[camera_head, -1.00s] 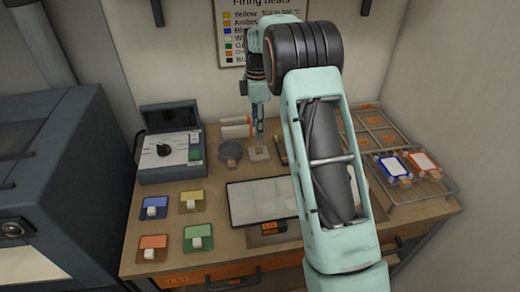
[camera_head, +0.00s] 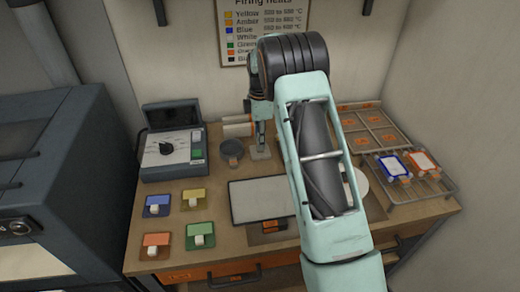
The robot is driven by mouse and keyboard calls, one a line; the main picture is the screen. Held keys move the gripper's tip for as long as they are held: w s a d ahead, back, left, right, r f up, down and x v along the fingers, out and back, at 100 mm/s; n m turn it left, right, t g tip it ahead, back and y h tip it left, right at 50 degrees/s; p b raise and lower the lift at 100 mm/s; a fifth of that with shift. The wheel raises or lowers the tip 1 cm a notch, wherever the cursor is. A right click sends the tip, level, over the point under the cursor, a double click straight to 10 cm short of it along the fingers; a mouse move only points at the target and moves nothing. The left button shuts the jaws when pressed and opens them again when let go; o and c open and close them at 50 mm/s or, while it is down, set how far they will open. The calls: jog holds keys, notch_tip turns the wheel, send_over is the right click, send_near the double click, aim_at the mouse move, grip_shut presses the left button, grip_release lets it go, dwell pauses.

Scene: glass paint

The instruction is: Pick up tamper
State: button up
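A small pale grey square piece, which looks like the tamper (camera_head: 262,155), stands near the back of the wooden bench, right of a round grey dish. My gripper (camera_head: 261,143) points down right over it, and its fingertips reach the piece's upper part. The fingers are small and dark here, so I cannot tell whether they touch it or how far they are apart. The upper part of the piece is hidden by my gripper.
The round dish (camera_head: 232,149) is close on the left, with white rolls (camera_head: 237,130) behind it. A control box (camera_head: 172,152), coloured trays (camera_head: 200,235) and a pale panel (camera_head: 258,200) are around. A wire rack (camera_head: 440,187) stands right. The wall is close behind.

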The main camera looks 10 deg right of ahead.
grip_shut()
jog(key=shift+r, duration=0.1)
jog(key=shift+w+r, duration=0.1)
jog(key=shift+r, duration=0.3)
notch_tip(320, 180, up, 2)
jog(key=shift+r+b, duration=0.2)
jog(key=shift+b, duration=0.1)
jog(key=s+a+r+b, duration=0.3)
jog(key=s+a+r, duration=0.3)
jog(key=s+r, duration=0.3)
jog(key=shift+s+a+r, duration=0.35)
jog(key=shift+s+a, duration=0.05)
jog(key=shift+s, duration=1.3)
